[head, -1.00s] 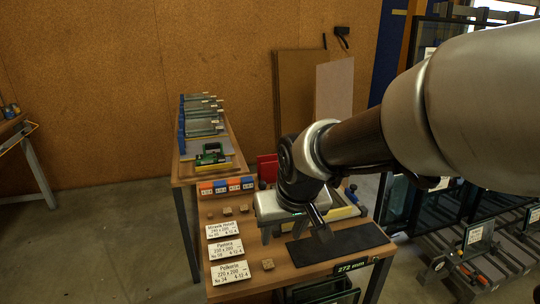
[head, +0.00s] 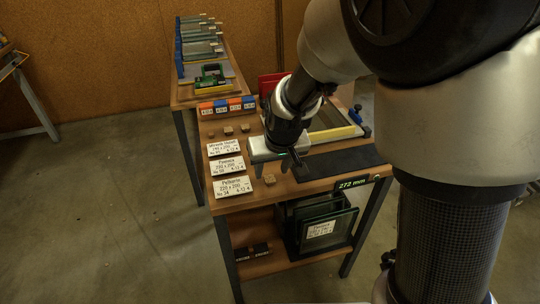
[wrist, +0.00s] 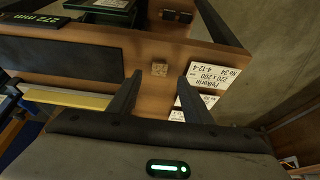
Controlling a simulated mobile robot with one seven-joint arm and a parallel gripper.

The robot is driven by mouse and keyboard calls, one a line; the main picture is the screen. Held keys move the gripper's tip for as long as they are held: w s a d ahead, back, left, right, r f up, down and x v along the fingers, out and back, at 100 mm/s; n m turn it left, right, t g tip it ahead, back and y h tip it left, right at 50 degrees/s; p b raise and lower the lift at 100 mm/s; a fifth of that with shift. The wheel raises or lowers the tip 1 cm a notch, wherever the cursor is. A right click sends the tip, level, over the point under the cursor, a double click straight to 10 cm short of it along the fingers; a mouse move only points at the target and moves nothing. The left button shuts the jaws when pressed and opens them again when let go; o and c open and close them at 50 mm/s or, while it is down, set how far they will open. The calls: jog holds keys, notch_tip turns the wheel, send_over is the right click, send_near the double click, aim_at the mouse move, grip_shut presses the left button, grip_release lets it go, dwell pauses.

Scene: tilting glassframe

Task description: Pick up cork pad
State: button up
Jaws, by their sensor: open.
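A small tan cork pad (head: 269,179) lies on the wooden tabletop near its front edge, right of the lowest white card. It also shows in the wrist view (wrist: 159,69), between and just beyond my fingertips. Two more cork pads, a left one (head: 228,130) and a right one (head: 245,127), lie further back. My gripper (head: 271,168) is open, pointing down over the table just behind the front pad. In the wrist view its two dark fingers (wrist: 160,78) stand apart with nothing between them held. I cannot tell the exact height of the fingertips above the table.
White labelled cards (head: 231,188) lie left of the pad. A dark mat (head: 340,162) lies to its right, with a yellow-edged frame (head: 335,134) behind. Colored blocks (head: 226,105) stand at the back. Glass panes (head: 320,222) stand on the shelf below.

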aim_at(270, 178)
jog(key=b+x, duration=0.1)
jog(key=x, duration=0.3)
jog(key=shift+d, duration=0.1)
grip_shut()
